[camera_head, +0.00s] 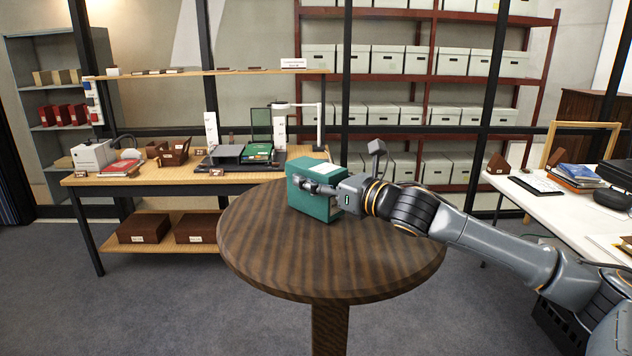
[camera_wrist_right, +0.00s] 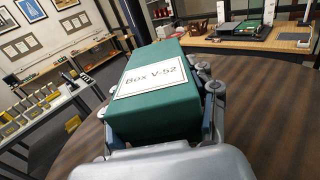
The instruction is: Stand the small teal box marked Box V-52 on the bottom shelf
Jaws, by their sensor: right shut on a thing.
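The small teal box (camera_head: 310,199) is at the back of the round wooden table (camera_head: 330,262). In the right wrist view the teal box (camera_wrist_right: 154,101) carries a white label reading Box V-52. My right gripper (camera_head: 330,190) is shut on it, with fingers along its sides. I cannot tell whether the box touches the table top. The bottom shelf (camera_head: 112,243) of the wooden workbench at the left holds two brown boxes (camera_head: 144,228) (camera_head: 196,228), with its right part hidden behind the round table. My left gripper is not in view.
The workbench top (camera_head: 110,178) carries a scanner stand, books and small boxes. A red rack (camera_head: 430,80) with several pale boxes stands behind. A white table (camera_head: 545,205) with books and a clipboard is at the right. Grey floor is open at the front left.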

